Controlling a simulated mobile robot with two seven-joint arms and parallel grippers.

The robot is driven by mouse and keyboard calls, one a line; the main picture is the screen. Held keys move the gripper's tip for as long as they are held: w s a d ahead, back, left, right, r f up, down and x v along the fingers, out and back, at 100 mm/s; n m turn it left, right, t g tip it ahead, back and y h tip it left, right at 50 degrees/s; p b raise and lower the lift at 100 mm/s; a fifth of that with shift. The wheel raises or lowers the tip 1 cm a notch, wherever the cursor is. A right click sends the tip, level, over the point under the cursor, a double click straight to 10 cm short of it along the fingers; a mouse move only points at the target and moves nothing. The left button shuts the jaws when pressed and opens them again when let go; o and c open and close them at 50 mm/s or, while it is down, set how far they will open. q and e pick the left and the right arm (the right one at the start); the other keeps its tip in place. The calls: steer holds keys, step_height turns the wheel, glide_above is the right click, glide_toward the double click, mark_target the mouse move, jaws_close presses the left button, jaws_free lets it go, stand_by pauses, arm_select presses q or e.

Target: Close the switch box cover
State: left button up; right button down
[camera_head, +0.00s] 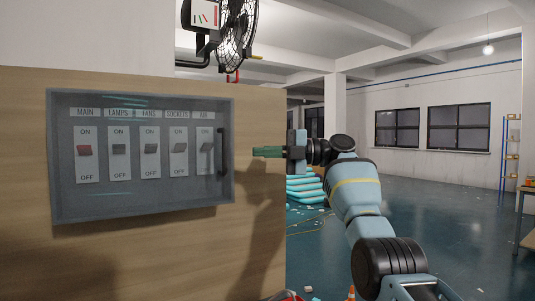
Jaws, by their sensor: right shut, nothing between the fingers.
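The switch box (60,207) is a grey box on the wooden panel at the left. Its clear cover (140,198) lies over the front, flat against the box as far as I can tell. A dark handle (223,151) stands on the cover's right side. Behind the cover are several switches with ON and OFF marks; the MAIN switch (84,150) is red. My right gripper (256,152) is shut and empty, to the right of the handle, with a gap between them. Its fingers point left. My left gripper is not in view.
The wooden panel (262,110) ends just right of the box. A black fan (237,35) is above it. Light-blue inflatable tracks (303,188) lie on the floor behind my right arm. A shelf and table edge are at far right. The floor (440,210) between is mostly clear.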

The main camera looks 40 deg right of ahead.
steer(key=shift+w+d, duration=0.2)
steer(key=shift+d, duration=0.55)
